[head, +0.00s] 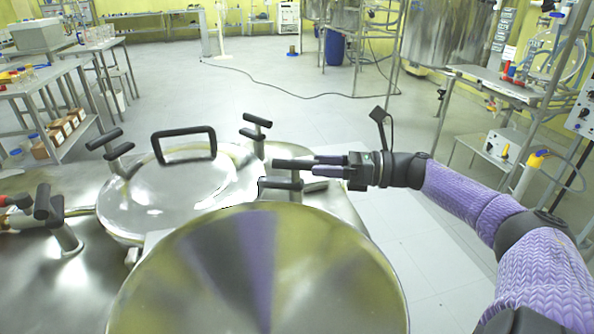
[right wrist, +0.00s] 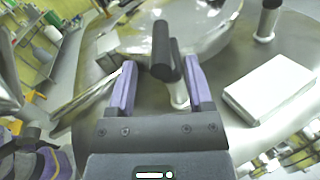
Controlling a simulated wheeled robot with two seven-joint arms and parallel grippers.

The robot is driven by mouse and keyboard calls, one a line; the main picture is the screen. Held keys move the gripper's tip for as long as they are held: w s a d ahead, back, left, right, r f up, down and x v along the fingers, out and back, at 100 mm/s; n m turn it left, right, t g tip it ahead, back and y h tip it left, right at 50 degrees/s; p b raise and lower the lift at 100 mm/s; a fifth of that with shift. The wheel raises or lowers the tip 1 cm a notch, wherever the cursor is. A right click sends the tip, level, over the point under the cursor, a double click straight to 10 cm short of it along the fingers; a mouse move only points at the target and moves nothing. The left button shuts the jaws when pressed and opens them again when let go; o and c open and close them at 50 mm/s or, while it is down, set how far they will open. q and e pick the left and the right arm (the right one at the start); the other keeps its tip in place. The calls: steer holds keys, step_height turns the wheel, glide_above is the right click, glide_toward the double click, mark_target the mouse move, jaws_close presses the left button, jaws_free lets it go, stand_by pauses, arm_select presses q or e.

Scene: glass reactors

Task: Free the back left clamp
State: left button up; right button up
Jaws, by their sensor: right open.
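A round, polished metal hatch lid (head: 180,195) with a black loop handle lies on the vessel top. Black T-handled clamps stand around it: a back left clamp (head: 105,140), a back right clamp (head: 257,122), a front left clamp (head: 48,205) and a front right clamp (head: 281,184). My right gripper (head: 308,165) is at the front right clamp, coming in from the right. In the right wrist view, my open right gripper (right wrist: 160,64) has its purple fingers on either side of a black clamp handle (right wrist: 162,52); contact is unclear. My left gripper is out of view.
A large shiny round metal cover (head: 330,270) fills the near foreground and hides part of the vessel top. A flat pale block (right wrist: 270,88) sits near the clamp in the right wrist view. Benches (head: 60,85) stand at the left; open floor (head: 270,95) lies beyond.

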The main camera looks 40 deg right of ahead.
mark_target(305, 164)
steer(key=shift+b+x, duration=0.55)
steer(key=shift+x, duration=1.35)
steer(key=shift+c, duration=0.4)
steer(key=shift+f, duration=0.1)
jaws_close()
